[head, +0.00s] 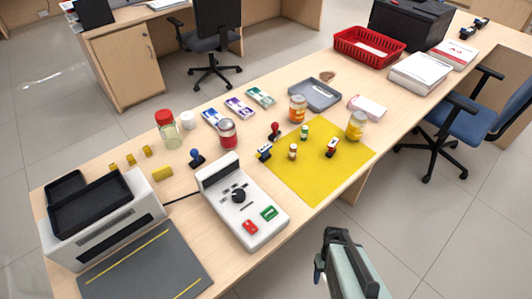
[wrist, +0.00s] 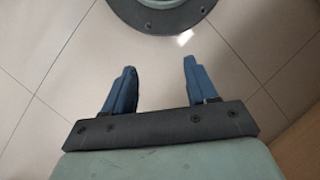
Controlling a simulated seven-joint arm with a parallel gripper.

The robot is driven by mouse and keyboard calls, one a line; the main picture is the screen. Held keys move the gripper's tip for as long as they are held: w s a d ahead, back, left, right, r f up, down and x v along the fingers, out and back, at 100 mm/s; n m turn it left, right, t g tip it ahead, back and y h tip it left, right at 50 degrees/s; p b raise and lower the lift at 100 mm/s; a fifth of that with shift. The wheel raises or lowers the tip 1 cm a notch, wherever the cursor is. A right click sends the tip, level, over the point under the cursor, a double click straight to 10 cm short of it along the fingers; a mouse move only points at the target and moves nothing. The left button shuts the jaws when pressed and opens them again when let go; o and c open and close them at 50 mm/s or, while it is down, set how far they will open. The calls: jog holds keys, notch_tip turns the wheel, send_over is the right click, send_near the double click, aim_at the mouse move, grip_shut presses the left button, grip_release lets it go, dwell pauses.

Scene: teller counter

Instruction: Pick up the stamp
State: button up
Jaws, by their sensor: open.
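Several stamp-like things are on the counter in the head view, and I cannot tell which is the task's stamp. A stamp with a blue knob (head: 196,158) stands left of the card machine. A stamp with a red knob (head: 275,130) stands near the yellow mat's left edge. A blue-and-white stamp (head: 264,152) is at that edge, and a red-and-black stamp (head: 331,148) stands on the mat. My gripper (wrist: 160,66) is open and empty over the floor in the wrist view. My arm shows off the counter's front edge in the head view, away from all stamps.
The yellow mat (head: 318,182) also holds small bottles and a jar (head: 355,126). A white machine with buttons (head: 240,205) stands left of it. A grey tray (head: 315,95), a red basket (head: 369,46) and a blue chair (head: 465,130) are further off.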

jog(key=w+d+r+n+t, duration=0.2)
jog(key=w+d+r, duration=0.3)
jog(key=w, duration=0.3)
jog(key=w+d+r+n+t+h, duration=0.1)
jog(key=w+d+r+n+t, duration=0.1)
jog(key=w+d+r, duration=0.5)
jog(key=w+d+r+n+t, duration=0.2)
jog(key=w+d+r, duration=0.15)
jog(key=w, duration=0.65)
jog(key=w+d+r+n+t, duration=0.1)
jog(key=w+r+n, duration=0.15)
jog(key=r, duration=0.45)
jog(key=w+d+r+n+t+h, duration=0.1)
jog(key=w+r, duration=0.3)
jog(key=r, duration=0.4)
jog(key=w+d+r+n+t, duration=0.1)
jog(key=w+d+r+n, duration=0.15)
jog(key=r, duration=0.45)
notch_tip(320, 180, up, 9)
jog(key=n+g+y, duration=0.2)
jog(key=n+g, duration=0.2)
jog(key=n, duration=1)
send_over(265, 147)
jog(key=f, duration=0.7)
jog(key=shift+s, duration=0.3)
jog(key=shift+w+f, duration=0.15)
jog(key=shift+f, duration=1.4)
jog(key=shift+w+f, duration=0.15)
jog(key=shift+f, duration=1.35)
